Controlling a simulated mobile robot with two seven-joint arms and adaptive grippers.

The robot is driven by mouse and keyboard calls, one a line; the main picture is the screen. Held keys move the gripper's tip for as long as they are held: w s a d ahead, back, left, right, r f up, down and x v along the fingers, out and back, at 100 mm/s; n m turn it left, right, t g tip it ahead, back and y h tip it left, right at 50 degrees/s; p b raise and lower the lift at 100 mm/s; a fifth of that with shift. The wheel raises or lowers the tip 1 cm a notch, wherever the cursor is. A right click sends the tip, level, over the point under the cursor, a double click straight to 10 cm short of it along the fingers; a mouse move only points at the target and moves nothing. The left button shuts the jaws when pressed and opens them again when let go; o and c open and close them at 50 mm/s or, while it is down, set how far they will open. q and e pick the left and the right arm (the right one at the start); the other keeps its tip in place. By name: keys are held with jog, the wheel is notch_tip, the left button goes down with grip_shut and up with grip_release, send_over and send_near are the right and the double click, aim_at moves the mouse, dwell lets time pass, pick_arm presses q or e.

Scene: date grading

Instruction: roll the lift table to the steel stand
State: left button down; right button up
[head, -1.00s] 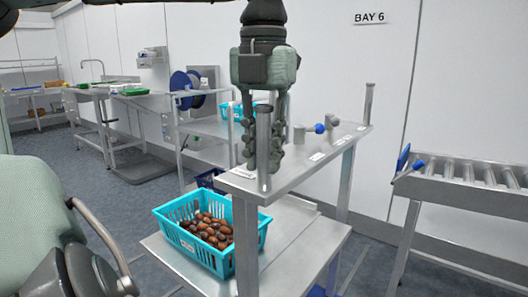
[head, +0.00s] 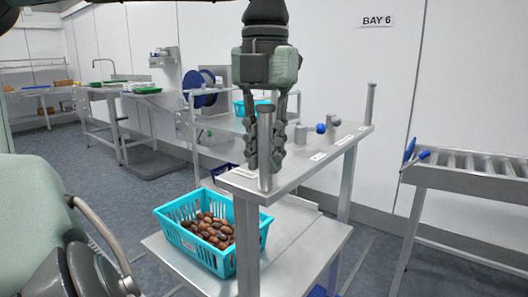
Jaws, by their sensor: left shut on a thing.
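The lift table (head: 222,182) is the near steel frame with a narrow upper shelf, upright posts and a lower deck (head: 290,245). My left gripper (head: 264,165) comes down from above and is shut on the near upright post (head: 265,125) of its upper shelf. A turquoise crate (head: 250,268) of brown dates (head: 210,229) sits on the lower deck. A steel bench (head: 222,148) stands behind; I cannot tell whether it is the steel stand. My right gripper is not in view.
A roller conveyor (head: 475,187) with a blue-ended lever stands close at the right. A sink bench (head: 110,88) lies further back left. Grey floor (head: 150,190) is open at the left.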

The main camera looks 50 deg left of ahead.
pick_arm(q)
jog(key=shift+r, duration=0.1)
jog(key=c, duration=1.4)
grip_release()
jog(key=shift+o, duration=0.2)
notch_tip(320, 180, up, 12)
